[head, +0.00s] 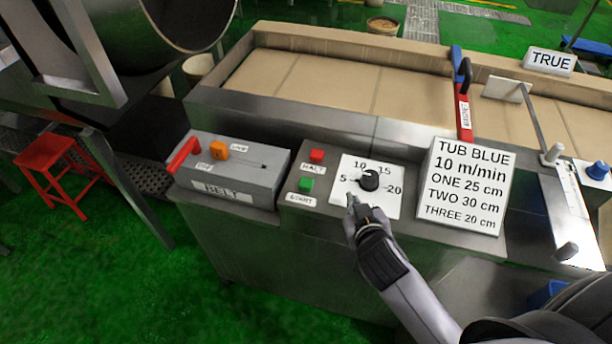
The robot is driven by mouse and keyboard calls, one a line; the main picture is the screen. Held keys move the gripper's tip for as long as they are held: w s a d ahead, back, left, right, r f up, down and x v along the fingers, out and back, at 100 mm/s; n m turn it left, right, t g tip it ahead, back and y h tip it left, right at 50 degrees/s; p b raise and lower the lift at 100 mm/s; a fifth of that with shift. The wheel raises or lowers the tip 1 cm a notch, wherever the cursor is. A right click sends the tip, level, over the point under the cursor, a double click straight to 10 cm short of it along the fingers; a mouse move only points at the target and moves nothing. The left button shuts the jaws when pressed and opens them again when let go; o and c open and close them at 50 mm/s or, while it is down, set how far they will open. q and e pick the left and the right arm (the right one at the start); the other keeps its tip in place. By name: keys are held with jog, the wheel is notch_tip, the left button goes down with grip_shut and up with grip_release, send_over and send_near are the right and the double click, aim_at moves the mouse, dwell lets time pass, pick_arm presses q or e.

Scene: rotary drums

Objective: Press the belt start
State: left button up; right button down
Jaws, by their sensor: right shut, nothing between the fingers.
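The green START button (306,184) sits on the grey control box, with its START label (301,199) just in front of it. The red HALT button (317,155) is behind it on the same box. A black dial knob (370,180) stands on a white speed plate (391,206) right of the buttons. My right gripper (351,204) is shut and empty. Its tips are in front of the dial plate, right of the green button and apart from it. My left gripper is not in view.
The BELT box (228,190) with a red handle (183,154) and an orange knob (219,150) lies left. A sign reading TUB BLUE, 10 m/min (465,185) stands right. The tan conveyor belt (340,82) runs behind. A red stool (48,172) stands far left.

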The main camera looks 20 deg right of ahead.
jog(key=w+a+r+n+t+y, duration=0.3)
jog(key=w+a+r+t+y, duration=0.1)
jog(key=r, duration=0.6)
jog(key=w+a+r+n+t+y, duration=0.3)
jog(key=w+a+r+t+y, duration=0.15)
jog(key=r, duration=0.55)
jog(key=a+r+n+g+y+p, duration=0.1)
jog(key=a+n+g+y, duration=0.5)
jog(key=a+n+y, duration=0.35)
notch_tip(320, 180, down, 6)
jog(key=n+g+h, duration=0.3)
jog(key=g, duration=0.3)
jog(key=w+d+f+m+h, duration=0.2)
jog(key=w+d+f+h, duration=0.2)
jog(key=d, duration=0.6)
notch_tip(320, 180, down, 2)
jog(key=g+h, duration=0.1)
jog(key=h, duration=0.1)
jog(key=shift+f+h, duration=0.25)
jog(key=shift+h, duration=0.05)
